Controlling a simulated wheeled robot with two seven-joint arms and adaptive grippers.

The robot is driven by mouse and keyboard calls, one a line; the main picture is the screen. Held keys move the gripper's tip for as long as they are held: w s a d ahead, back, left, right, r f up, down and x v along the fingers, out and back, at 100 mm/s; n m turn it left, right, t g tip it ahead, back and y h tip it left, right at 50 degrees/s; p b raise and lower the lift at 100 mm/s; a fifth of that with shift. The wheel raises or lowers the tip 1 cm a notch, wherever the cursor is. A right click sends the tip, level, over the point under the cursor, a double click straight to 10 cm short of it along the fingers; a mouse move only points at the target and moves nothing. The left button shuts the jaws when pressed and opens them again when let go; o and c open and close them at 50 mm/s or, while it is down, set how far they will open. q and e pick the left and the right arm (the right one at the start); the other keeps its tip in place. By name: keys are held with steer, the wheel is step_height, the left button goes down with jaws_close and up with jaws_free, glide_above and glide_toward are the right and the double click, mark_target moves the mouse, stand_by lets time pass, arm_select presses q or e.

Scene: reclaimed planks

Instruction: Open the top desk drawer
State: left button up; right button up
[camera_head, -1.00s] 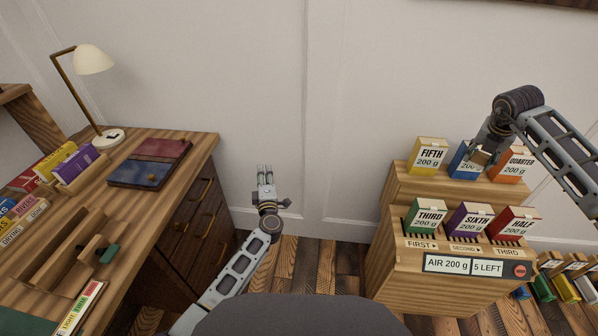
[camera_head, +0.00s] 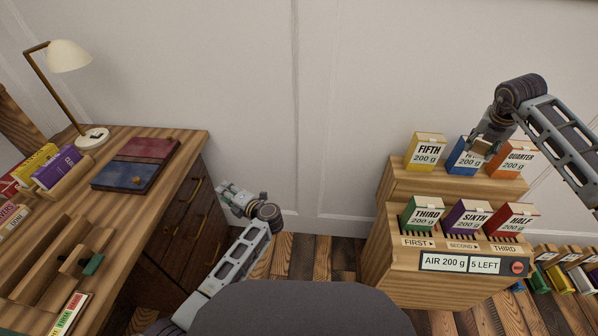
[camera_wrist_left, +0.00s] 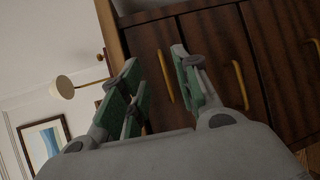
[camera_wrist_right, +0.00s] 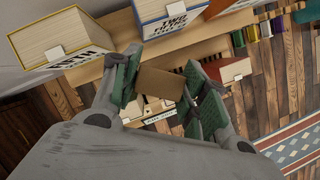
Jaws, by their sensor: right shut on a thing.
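The dark wood top desk drawer (camera_head: 187,205) looks closed under the right end of the desk (camera_head: 175,150). Its brass handle (camera_head: 193,190) also shows in the left wrist view (camera_wrist_left: 165,76). My left gripper (camera_head: 226,196) is open beside the drawer fronts, its fingers pointing at them. In the left wrist view, the top handle appears between the spread fingers (camera_wrist_left: 156,62); I cannot tell how far beyond the tips it is. My right gripper (camera_wrist_right: 160,95) is shut on a small brown block (camera_wrist_right: 160,82), in front of the shelf boxes.
Lower drawer handles (camera_wrist_left: 240,86) lie beside the top one. A red and blue book (camera_head: 136,165) and a lamp (camera_head: 70,58) are on the desk. The wooden box stand (camera_head: 400,270) is at right. Floor between desk and stand is open.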

arm_select(q)
steer(key=s+a+n+g, duration=0.1)
steer(key=s+g+y, duration=0.1)
steer(key=s, duration=0.1)
steer(key=shift+a+n, duration=0.4)
steer(key=shift+w+a, duration=0.1)
steer(key=shift+a, duration=0.05)
steer(key=b+x, duration=0.1)
steer(key=x, duration=1)
steer(key=shift+a, duration=0.4)
arm_select(e)
steer(key=shift+f, duration=0.8)
arm_select(q)
steer(key=shift+c, duration=0.4)
jaws_close()
